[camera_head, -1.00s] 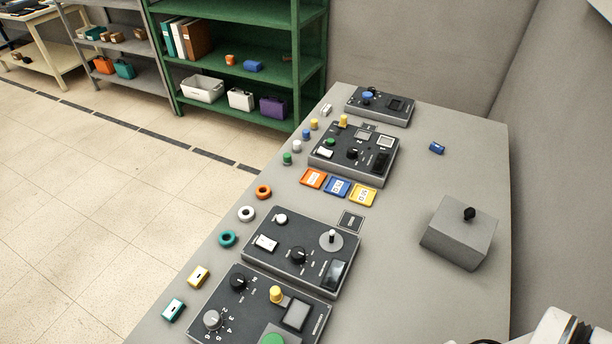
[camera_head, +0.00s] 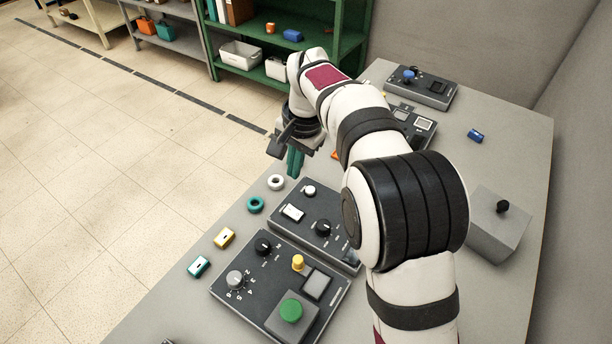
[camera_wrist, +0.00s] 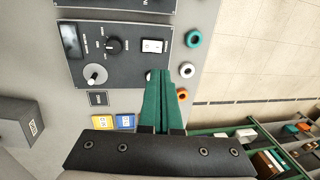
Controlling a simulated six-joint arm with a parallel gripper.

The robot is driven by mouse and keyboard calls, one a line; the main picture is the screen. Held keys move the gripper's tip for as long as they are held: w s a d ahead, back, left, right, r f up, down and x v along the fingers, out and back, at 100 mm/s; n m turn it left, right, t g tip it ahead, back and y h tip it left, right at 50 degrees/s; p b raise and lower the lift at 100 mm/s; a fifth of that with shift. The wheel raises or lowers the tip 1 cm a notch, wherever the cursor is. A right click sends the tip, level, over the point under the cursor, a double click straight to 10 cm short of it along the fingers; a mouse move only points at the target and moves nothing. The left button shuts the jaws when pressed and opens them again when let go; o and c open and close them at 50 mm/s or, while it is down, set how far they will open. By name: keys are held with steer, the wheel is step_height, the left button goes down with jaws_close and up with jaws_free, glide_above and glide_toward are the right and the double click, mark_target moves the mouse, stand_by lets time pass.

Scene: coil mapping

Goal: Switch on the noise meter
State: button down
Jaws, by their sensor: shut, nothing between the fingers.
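No readable label tells me which panel is the noise meter. The middle dark panel (camera_head: 270,205) has a white rocker switch (camera_head: 292,212), a round white button (camera_head: 309,190) and a black knob (camera_head: 323,228); my arm hides its right part. In the wrist view the same panel (camera_wrist: 120,72) also shows a display (camera_wrist: 70,42), a light lever (camera_wrist: 95,75), the black knob (camera_wrist: 113,46) and the rocker (camera_wrist: 152,46). My gripper (camera_head: 294,162) has green fingers, shut and empty. In the wrist view the fingertips (camera_wrist: 158,74) overlap the panel's edge beside the white button, partly hiding it.
A nearer panel (camera_head: 225,290) carries a green button and yellow knob. Two farther panels (camera_head: 430,92) (camera_head: 425,125) stand behind my arm, one partly hidden. Teal (camera_head: 256,204) and white (camera_head: 276,182) rings lie along the left edge. A grey box (camera_head: 495,225) is at right.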

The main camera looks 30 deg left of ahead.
mark_target(288, 209)
steer(key=f, duration=0.4)
steer(key=a+f, duration=0.1)
steer(key=f, duration=0.4)
steer(key=a+f, duration=0.1)
steer(key=f, duration=0.3)
steer(key=shift+f, duration=0.4)
steer(key=shift+a+f, duration=0.15)
steer(key=shift+f, duration=0.05)
steer(key=shift+d+r, duration=0.25)
steer(key=shift+d, duration=0.55)
